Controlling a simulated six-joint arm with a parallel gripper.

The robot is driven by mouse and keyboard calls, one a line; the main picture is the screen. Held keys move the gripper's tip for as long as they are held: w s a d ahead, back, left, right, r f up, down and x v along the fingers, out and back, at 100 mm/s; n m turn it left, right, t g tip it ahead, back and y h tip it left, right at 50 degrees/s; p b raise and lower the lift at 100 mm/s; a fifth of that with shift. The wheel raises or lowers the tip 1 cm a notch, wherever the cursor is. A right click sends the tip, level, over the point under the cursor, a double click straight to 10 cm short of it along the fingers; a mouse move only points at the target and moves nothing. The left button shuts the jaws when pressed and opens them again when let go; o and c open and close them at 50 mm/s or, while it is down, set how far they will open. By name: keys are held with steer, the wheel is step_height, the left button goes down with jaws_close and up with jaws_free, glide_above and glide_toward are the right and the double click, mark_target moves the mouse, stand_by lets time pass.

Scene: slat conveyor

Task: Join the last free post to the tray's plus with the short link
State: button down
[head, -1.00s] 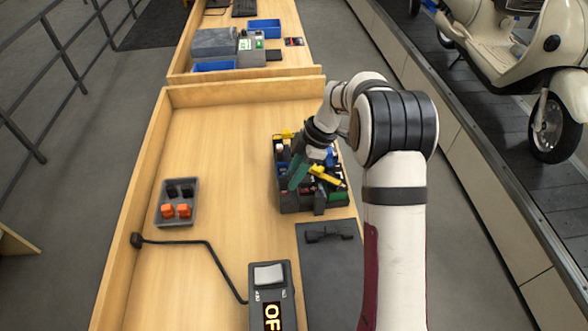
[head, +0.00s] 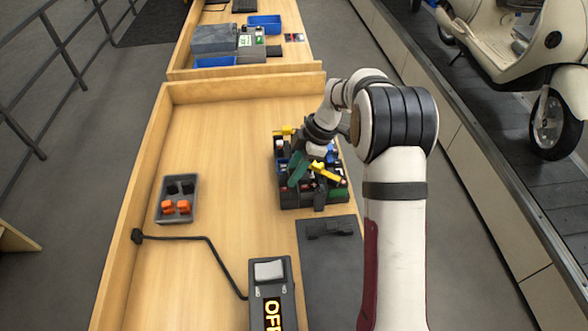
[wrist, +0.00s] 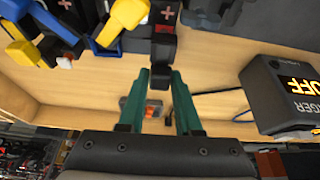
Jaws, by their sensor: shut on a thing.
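The dark tray (head: 333,201) stands at the right edge of the bench, packed with dark cells and coloured parts. My gripper (head: 298,171) is over it with its green fingers pointing down among the parts. In the wrist view the gripper (wrist: 160,75) is shut on a small black piece (wrist: 163,48), which looks like the short link. A red plus mark (wrist: 166,13) shows just beyond it. I cannot tell whether the piece touches any post. A yellow clip (head: 325,172) lies beside the fingers, and another yellow part (head: 285,131) is at the tray's far corner.
A grey bin (head: 163,216) with orange and black parts sits at left. The charger (head: 283,292), showing OFF, stands in front, its cable running left. A dark mat (head: 330,270) with a black tool lies at right. The middle bench is clear. A cream scooter (head: 505,55) stands on the conveyor.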

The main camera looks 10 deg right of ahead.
steer(key=shift+f, duration=0.95)
steer(key=c, duration=0.5)
jaws_free()
steer(key=v, duration=1.5)
steer(key=shift+d+r, duration=0.1)
steer(key=shift+r, duration=0.3)
steer(key=shift+s, duration=0.1)
